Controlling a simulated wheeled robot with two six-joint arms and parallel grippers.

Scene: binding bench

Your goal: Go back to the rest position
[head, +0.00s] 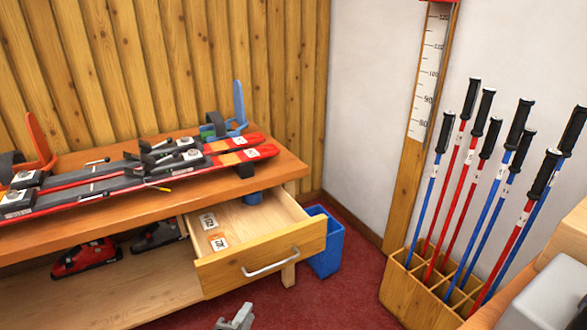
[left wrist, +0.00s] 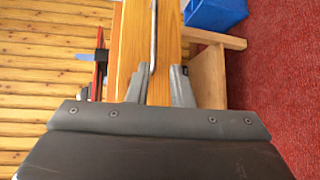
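My left gripper (head: 233,321) shows at the bottom edge of the head view, in front of and below the open drawer (head: 262,258). Its two grey fingers also show in the left wrist view (left wrist: 158,85), spread apart with nothing held between them. The drawer's metal handle (head: 271,264) stands clear of the fingers in the head view. In the left wrist view the handle (left wrist: 153,35) and the drawer front (left wrist: 132,45) lie beyond the fingertips. My right gripper is in neither view.
The drawer juts out from the wooden bench (head: 60,222), with small labelled cards (head: 219,242) inside. Red skis (head: 240,155) lie on the bench top. A blue bin (head: 326,245) stands beside the drawer. A wooden rack (head: 398,287) of ski poles stands right. Red carpet between is free.

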